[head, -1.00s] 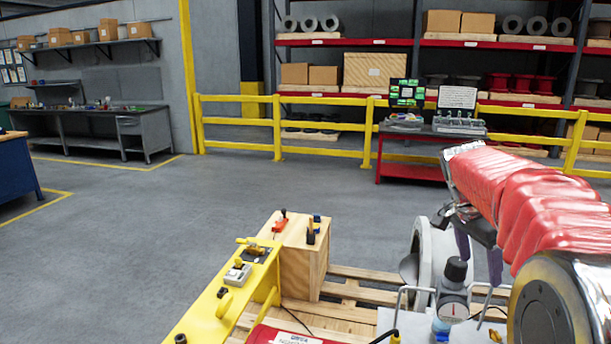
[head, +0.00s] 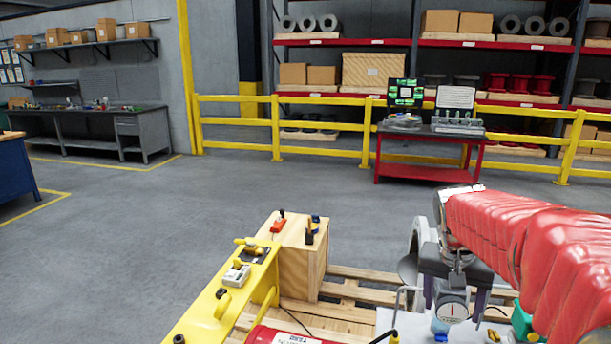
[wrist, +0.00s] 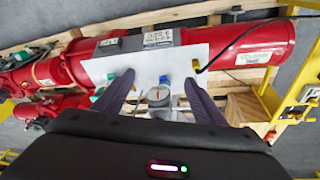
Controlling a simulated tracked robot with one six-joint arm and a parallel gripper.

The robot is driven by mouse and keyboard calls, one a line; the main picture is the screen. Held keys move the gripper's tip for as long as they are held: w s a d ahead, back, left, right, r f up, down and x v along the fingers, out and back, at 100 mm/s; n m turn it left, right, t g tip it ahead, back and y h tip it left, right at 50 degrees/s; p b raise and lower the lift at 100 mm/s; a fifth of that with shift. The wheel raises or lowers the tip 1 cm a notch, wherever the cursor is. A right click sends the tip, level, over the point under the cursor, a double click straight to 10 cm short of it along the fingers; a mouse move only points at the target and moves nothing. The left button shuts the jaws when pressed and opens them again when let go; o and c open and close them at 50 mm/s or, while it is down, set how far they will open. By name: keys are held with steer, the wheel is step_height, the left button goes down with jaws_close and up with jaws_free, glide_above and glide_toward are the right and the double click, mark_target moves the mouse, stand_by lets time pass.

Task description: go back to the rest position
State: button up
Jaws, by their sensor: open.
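My arm in its red sleeve (head: 535,245) reaches in from the right in the head view. My gripper (head: 454,300) points down with its two fingers apart, in front of a small round gauge (head: 453,309). In the wrist view my gripper (wrist: 158,80) is open, and the gauge (wrist: 158,95) shows between the fingers with nothing gripped. Below lies the red valve actuator (wrist: 250,45) with a white plate (wrist: 95,72). I cannot tell the exact height of the fingertips above the plate. The gauge's top is hidden behind my gripper in the head view.
A wooden block (head: 300,262) with small tools and a yellow beam (head: 215,310) stand left of the actuator on a wooden pallet (head: 350,292). A pale round flange (head: 415,245) stands behind my gripper. The floor to the left is clear.

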steer(key=s+a+n+t+y, duration=0.1)
steer(key=s+a+n+t, duration=0.1)
steer(key=s+a, duration=0.5)
steer(key=s+a+n+t+y, duration=0.1)
steer(key=s+a+n, duration=0.3)
steer(key=s+a, duration=0.3)
steer(key=shift+s+a+f+n+t, duration=0.3)
steer(key=shift+s+t, duration=0.1)
steer(key=shift+s, duration=2.35)
